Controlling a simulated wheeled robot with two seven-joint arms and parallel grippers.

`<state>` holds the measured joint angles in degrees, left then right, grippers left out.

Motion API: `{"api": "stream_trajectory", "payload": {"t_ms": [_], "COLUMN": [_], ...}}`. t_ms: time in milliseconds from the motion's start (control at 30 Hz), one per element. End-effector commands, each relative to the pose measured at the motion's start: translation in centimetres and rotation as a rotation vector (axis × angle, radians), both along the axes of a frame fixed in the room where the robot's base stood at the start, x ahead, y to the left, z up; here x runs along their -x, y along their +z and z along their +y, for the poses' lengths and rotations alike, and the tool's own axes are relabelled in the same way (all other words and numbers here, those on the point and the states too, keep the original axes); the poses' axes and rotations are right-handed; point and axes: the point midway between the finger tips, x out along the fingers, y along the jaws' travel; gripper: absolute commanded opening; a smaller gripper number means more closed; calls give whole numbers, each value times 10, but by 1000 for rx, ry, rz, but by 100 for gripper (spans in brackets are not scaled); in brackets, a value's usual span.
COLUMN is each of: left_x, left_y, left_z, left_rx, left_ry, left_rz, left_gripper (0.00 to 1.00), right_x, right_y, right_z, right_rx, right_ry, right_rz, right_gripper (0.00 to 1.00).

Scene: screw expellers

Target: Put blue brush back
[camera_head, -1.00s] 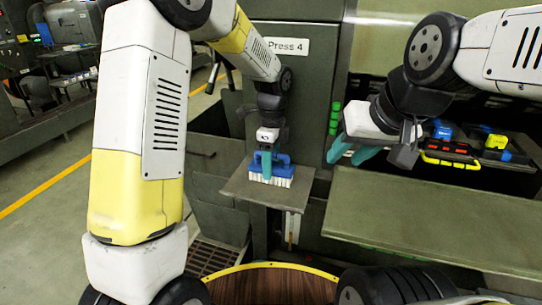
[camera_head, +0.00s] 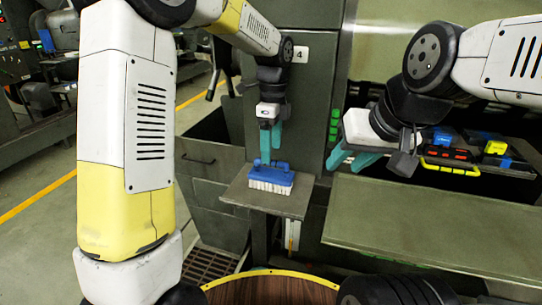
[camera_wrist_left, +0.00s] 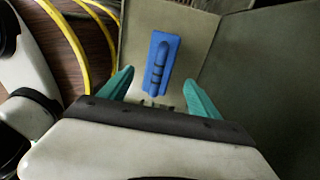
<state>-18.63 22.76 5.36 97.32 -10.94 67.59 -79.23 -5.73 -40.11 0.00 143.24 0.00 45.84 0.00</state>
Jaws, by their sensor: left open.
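The blue brush (camera_head: 270,177) has white bristles facing down and rests on a small grey shelf (camera_head: 290,206) below the press panel. My left gripper (camera_head: 270,142) is open and empty, just above the brush and apart from it. In the left wrist view the brush (camera_wrist_left: 160,62) lies ahead of the two spread teal fingers (camera_wrist_left: 160,95), with its handle facing the camera. My right gripper (camera_head: 352,160) is to the right, near the cabinet front, with teal fingers. Nothing is visible in it.
A tray (camera_head: 450,168) with yellow, blue and red tools lies behind my right gripper. A long green-grey ledge (camera_head: 430,220) runs along the right. An open grey bin (camera_head: 205,150) stands left of the shelf. Green buttons (camera_head: 335,125) line the panel edge.

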Motion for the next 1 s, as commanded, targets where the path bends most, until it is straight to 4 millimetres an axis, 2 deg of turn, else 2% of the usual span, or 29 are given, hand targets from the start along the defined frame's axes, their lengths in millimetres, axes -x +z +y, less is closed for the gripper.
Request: {"api": "stream_trajectory", "payload": {"t_ms": [100,300,467,600,700,833,1000], "left_x": [-2,0,18,55,87,129,175], "left_y": [20,39,62,87,99,104,98], "left_z": [0,2,25,61,86,112,134], "left_rx": [1,2,33,104,176,292,453], "left_ry": [1,16,199,531,792,1131,1510], "left_rz": [-3,-5,-62,-148,-199,-248,-271], "left_gripper": [72,72,72,72,72,72,72], "right_x": [0,0,0,0,0,0,0], "right_y": [0,0,0,0,0,0,0], "right_z": [0,0,0,0,0,0,0], "right_rx": [0,0,0,0,0,0,0], "right_ry": [0,0,0,0,0,0,0], "right_rz": [0,0,0,0,0,0,0], "right_gripper": [36,36,36,36,36,36,36]}}
